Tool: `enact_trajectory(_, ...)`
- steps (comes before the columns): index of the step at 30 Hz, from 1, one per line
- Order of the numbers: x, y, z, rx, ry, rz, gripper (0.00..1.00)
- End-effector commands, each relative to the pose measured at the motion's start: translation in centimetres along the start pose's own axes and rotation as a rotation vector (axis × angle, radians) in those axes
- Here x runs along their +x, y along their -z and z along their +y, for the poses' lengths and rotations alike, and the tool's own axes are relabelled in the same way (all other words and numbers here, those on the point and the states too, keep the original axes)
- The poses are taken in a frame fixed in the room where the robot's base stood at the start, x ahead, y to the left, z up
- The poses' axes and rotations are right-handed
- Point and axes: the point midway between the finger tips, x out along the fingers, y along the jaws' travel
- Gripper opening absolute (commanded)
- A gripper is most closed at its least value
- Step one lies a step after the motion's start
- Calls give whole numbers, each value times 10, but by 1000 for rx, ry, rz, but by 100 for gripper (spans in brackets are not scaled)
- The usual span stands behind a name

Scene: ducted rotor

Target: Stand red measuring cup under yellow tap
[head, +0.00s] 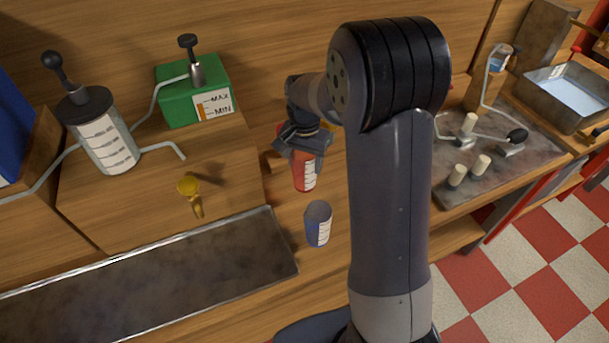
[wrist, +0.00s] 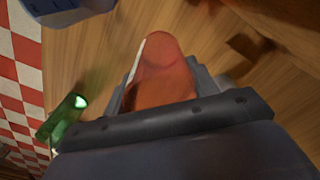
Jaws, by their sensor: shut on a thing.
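The red measuring cup (head: 305,172) with a white scale label is in my gripper (head: 303,148), which is shut on its upper part. In the wrist view the red cup (wrist: 163,75) sits between the fingers, above wood. I cannot tell from the head view whether its base touches the counter. The yellow tap (head: 190,188) sticks out from the front of the wooden block, left of the gripper, above the metal trough. Nothing stands under the tap's spout.
A blue measuring cup (head: 318,224) stands on the counter just in front of the red one. A metal trough (head: 150,275) runs along the left front. A green tank (head: 195,92) and a clear cylinder (head: 103,135) stand behind the tap. A bent pipe ends near the tap.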

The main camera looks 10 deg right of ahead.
Motion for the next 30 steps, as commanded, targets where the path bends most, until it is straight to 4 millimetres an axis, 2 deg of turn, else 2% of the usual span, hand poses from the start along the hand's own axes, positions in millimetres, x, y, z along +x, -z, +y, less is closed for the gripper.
enact_trajectory(3, 18, -1, 0, 0, -2, -2, 32)
enact_trajectory(14, 59, 0, 0, 0, -1, -2, 32)
enact_trajectory(26, 66, 0, 0, 0, 1, 1, 32)
enact_trajectory(27, 67, 0, 0, 0, 1, 1, 56)
enact_trajectory(30, 66, 0, 0, 0, 1, 1, 64)
